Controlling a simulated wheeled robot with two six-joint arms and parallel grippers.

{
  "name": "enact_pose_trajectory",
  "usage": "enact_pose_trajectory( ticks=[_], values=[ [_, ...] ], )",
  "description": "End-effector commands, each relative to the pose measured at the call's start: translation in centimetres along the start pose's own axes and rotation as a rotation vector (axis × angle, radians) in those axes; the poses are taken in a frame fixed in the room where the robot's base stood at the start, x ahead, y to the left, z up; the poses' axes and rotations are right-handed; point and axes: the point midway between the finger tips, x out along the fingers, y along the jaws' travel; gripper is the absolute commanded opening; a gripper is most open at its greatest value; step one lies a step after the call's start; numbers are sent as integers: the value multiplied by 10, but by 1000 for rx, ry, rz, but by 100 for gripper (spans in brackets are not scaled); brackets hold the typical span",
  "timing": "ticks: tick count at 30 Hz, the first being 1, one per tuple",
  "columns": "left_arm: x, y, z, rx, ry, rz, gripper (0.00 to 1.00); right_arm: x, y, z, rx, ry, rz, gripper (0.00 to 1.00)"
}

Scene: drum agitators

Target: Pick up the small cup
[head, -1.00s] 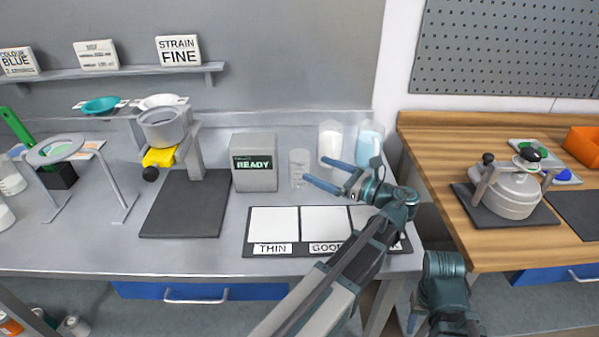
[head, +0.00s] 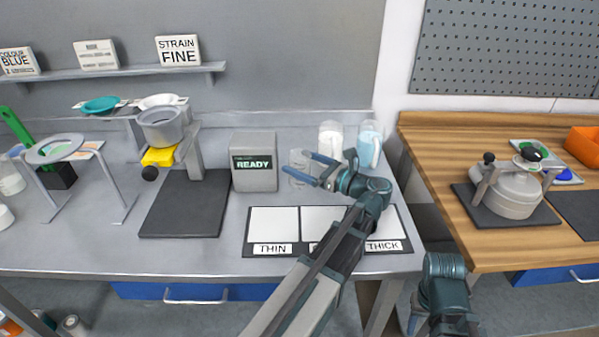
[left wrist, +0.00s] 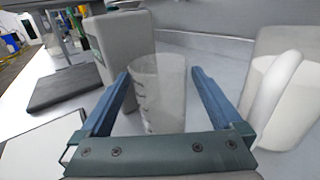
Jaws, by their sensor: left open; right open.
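The small cup (head: 298,156) is a clear, empty-looking beaker with dark graduation marks. It stands upright on the grey bench, right of the READY box, partly hidden by my left gripper in the head view. My left gripper (head: 298,164) is open, its two blue fingers reaching to either side of the cup. In the left wrist view the cup (left wrist: 160,88) stands between the open fingers, with a gap showing on both sides. Part of my right arm shows at the lower right of the head view, but its gripper fingers do not.
The READY box (head: 254,162) stands close left of the cup. A jug of white liquid (head: 330,138) and a jug of pale blue liquid (head: 369,143) stand close to the right. A mat with white panels (head: 273,224) lies in front. A wall rises behind the bench.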

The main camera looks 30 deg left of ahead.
Motion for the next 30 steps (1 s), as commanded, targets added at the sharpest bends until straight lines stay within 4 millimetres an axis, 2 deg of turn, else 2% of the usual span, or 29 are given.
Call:
enact_pose_trajectory(
  ticks=[1,2,14,30],
  values=[
    [0,0,0,0,0,0,100,0,0,0,0,0,0,50],
    [0,0,0,0,0,0,95,0,0,0,0,0,0,50],
    [-1,0,0,0,0,0,23,0,0,0,0,0,0,50],
    [2,0,8,0,0,0,22,-8,1,0,0,0,0,50]
  ],
)
